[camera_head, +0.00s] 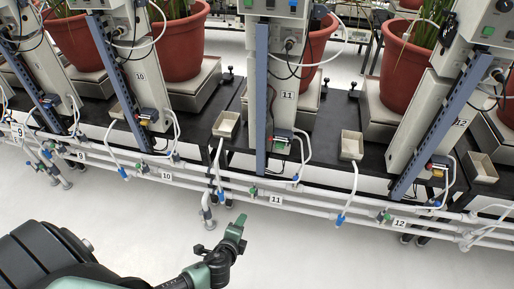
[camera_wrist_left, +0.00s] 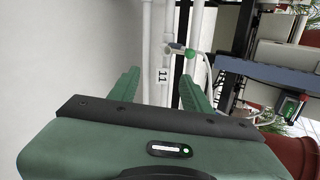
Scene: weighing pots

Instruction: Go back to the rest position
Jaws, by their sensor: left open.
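My left gripper (camera_head: 236,232) is low in the head view, over the pale floor and just in front of the white pipes. In the left wrist view my left gripper (camera_wrist_left: 160,88) is open, its two green fingers apart with nothing between them. Beyond the fingers is the white pipe run (camera_wrist_left: 148,40) with the tag 11 (camera_wrist_left: 163,76). In the head view the same tag 11 (camera_head: 276,199) is right of my gripper. My right gripper is in neither view.
White pipes (camera_head: 330,207) with valves run along the front of a black bench (camera_head: 325,125). Grey columns (camera_head: 285,75), blue rails (camera_head: 262,100), small trays (camera_head: 226,124) and red pots (camera_head: 181,45) stand on it. The floor (camera_head: 100,215) in front is clear.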

